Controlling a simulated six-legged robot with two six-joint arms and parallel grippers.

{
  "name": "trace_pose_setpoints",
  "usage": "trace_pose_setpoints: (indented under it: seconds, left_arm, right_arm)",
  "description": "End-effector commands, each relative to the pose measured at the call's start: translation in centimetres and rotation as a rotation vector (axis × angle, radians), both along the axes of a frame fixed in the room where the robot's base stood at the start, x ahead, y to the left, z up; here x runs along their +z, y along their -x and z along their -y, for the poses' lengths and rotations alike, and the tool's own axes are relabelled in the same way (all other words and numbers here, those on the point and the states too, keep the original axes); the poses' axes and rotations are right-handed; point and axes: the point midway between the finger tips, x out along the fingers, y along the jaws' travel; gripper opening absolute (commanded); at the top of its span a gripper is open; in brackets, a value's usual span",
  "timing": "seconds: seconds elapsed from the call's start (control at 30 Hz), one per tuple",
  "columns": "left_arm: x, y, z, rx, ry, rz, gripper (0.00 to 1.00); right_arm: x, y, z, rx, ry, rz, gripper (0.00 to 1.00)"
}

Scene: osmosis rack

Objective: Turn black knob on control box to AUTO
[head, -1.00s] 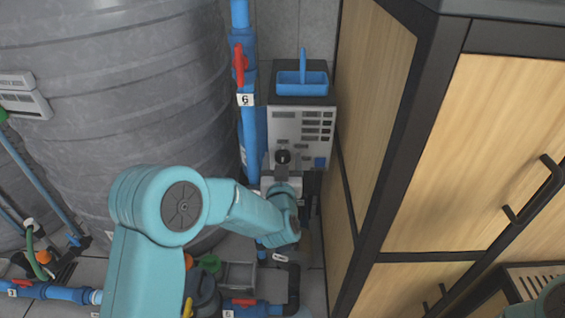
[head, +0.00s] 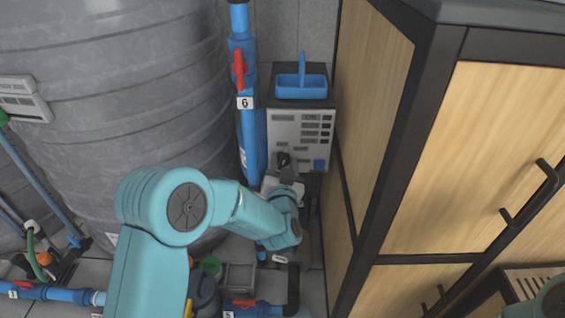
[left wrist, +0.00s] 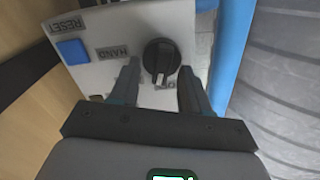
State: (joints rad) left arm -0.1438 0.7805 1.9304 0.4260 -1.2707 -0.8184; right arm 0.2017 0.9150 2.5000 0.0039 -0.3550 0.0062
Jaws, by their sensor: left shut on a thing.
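The control box (head: 285,125) is a light panel box on the wall between the blue pipe and the wooden cabinet. Its black knob (left wrist: 161,56) is round with a raised grip bar and shows in the left wrist view. A HAND label stands beside it; another label is partly hidden by a finger, so I cannot read it fully. My left gripper (left wrist: 160,78) is shut on the knob, one finger on each side. In the head view the left gripper (head: 286,170) is at the panel's lower part and partly hides the knob. My right gripper is out of view.
A blue button (left wrist: 72,50) under a RESET label is beside the knob. A blue tray (head: 302,90) sits on top of the box. A vertical blue pipe (head: 254,140) with a red valve handle (head: 239,69) is close left; the wooden cabinet (head: 372,110) is close right.

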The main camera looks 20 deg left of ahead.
Motion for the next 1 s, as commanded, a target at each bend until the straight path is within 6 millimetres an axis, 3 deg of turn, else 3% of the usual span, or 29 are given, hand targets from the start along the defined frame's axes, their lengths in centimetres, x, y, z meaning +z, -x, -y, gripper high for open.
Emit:
trace_pose_setpoints:
  seconds: [0.5,1.0]
  left_arm:
    - [-0.1,-0.1,0.4,-0.001,-0.400,-0.114,0.16]
    - [-0.3,-0.1,0.5,-0.001,-0.543,-0.156,0.16]
  right_arm:
    - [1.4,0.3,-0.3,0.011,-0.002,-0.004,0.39]
    - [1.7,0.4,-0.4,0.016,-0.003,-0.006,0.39]
